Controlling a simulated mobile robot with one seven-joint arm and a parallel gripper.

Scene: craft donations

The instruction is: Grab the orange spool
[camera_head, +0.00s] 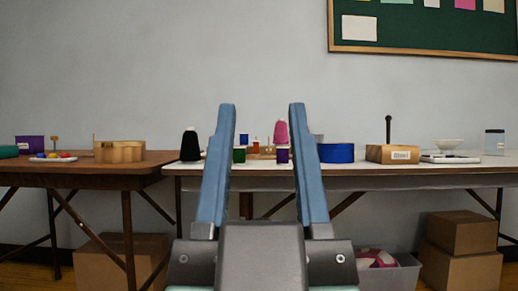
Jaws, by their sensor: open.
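The orange spool (256,146) is small and stands on the white-topped table, seen in the head view between my two blue fingers. Its lower part is partly hidden by the small things around it. My gripper (260,105) is open and empty, its fingers pointing up in the picture on either side of the spool's line of sight. The gripper is in front of the table and well short of the spool.
Near the spool stand a green spool (239,154), a purple spool (282,155), a pink cone (281,132) and a black cone (190,145). A brown table (100,170) adjoins left.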

